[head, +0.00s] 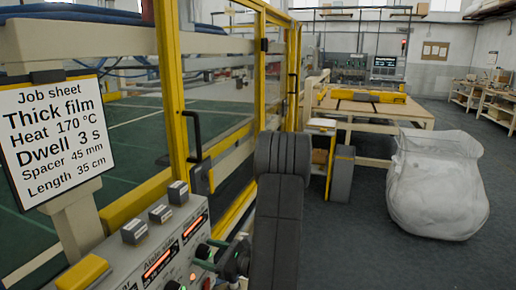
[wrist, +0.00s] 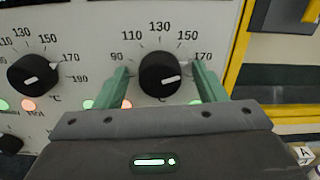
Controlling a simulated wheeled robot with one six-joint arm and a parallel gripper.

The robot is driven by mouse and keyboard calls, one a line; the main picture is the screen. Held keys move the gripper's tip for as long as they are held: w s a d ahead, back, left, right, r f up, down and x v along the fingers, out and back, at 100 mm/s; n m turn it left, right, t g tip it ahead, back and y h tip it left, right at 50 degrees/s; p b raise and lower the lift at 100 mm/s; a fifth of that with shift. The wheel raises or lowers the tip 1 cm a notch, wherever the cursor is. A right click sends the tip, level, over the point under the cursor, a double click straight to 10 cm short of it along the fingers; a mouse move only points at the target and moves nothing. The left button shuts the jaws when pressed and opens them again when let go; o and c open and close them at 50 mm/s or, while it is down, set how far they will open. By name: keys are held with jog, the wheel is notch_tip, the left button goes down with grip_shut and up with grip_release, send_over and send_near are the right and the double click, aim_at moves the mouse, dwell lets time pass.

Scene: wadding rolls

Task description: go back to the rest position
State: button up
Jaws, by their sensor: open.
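My gripper (wrist: 162,76) is open in the wrist view. Its two green fingers stand on either side of a black dial knob (wrist: 158,74) on a pale control panel (wrist: 75,20). I cannot tell whether the fingers touch the knob. A white mark on the knob points roughly right, on a scale reading 90 to 170. In the head view my gripper (head: 230,259) is at the right end of the control panel (head: 125,266), partly hidden by my arm. The job sheet (head: 56,135) reads thick film, heat 170 °C, dwell 3 s.
A second black knob (wrist: 33,75) is left of the gripper, with green and orange lamps below. In the head view a yellow-framed guard door (head: 172,100) stands behind the panel. A big white bag (head: 437,185) stands on the open floor at right, near a wooden table (head: 375,108).

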dwell(0.4)
jog(key=b+v, duration=0.1)
jog(key=v, duration=1.3)
jog(key=x, duration=1.4)
jog(key=shift+a+f+p, duration=0.1)
jog(key=shift+a+p, duration=0.15)
jog(key=shift+p, duration=0.1)
jog(key=shift+d+n+b, duration=0.15)
jog(key=shift+n+b, duration=0.65)
jog(key=shift+n, duration=0.3)
jog(key=n+b, duration=0.2)
jog(key=n, duration=0.2)
jog(key=shift+s+n+b, duration=0.1)
jog(key=shift+n+b, duration=0.2)
jog(key=shift+n, duration=0.1)
jog(key=v, duration=1.2)
jog(key=shift+d, duration=0.35)
jog(key=shift+s, duration=0.15)
